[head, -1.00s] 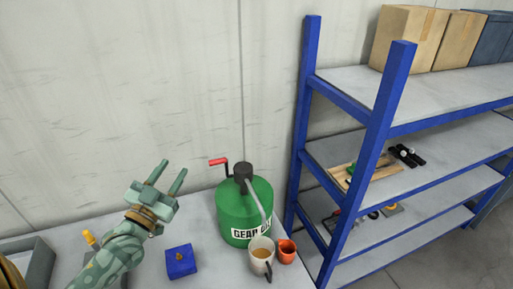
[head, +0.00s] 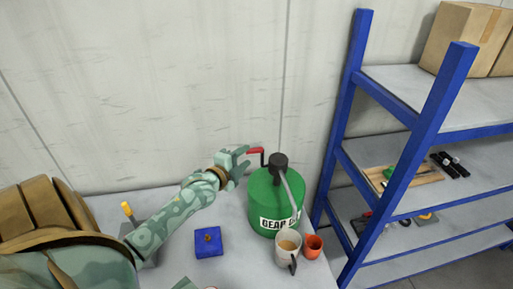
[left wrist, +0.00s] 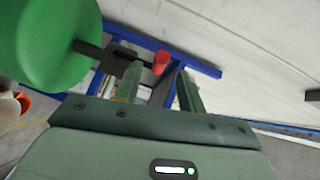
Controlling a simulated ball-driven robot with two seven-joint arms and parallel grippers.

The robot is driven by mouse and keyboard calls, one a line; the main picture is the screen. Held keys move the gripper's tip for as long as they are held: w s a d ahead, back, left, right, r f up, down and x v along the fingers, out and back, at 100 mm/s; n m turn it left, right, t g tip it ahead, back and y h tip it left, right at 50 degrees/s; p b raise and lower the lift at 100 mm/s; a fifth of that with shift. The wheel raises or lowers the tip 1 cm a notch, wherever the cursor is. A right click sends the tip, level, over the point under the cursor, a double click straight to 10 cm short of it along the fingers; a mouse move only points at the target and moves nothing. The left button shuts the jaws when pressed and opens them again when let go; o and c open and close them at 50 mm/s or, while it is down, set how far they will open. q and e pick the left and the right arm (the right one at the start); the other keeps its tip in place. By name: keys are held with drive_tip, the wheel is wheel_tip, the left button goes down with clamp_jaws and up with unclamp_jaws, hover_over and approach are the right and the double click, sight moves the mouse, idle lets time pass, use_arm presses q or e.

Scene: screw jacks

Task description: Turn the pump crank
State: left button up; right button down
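The green gear oil drum (head: 265,205) stands on the bench, with a dark pump head (head: 278,161) on top. The pump crank (head: 255,150) has a red grip and sticks out to the left of the pump head. My left gripper (head: 242,157) is at the crank's red grip. In the left wrist view, the gripper's two fingers (left wrist: 160,88) are spread apart. The red grip (left wrist: 161,62) lies in the gap near the fingertips, and I see no clear contact. The drum (left wrist: 45,40) fills the upper left there.
A blue box (head: 208,242) is on the bench to the left. A blue-framed shelf (head: 350,120) stands close on the right, and the wall is behind.

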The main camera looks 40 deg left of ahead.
use_arm(q)
drive_tip(key=w+f, duration=0.1)
drive_tip(key=w, duration=0.6)
drive_tip(key=shift+a, duration=0.4)
drive_tip(key=shift+w, duration=0.1)
clamp_jaws()
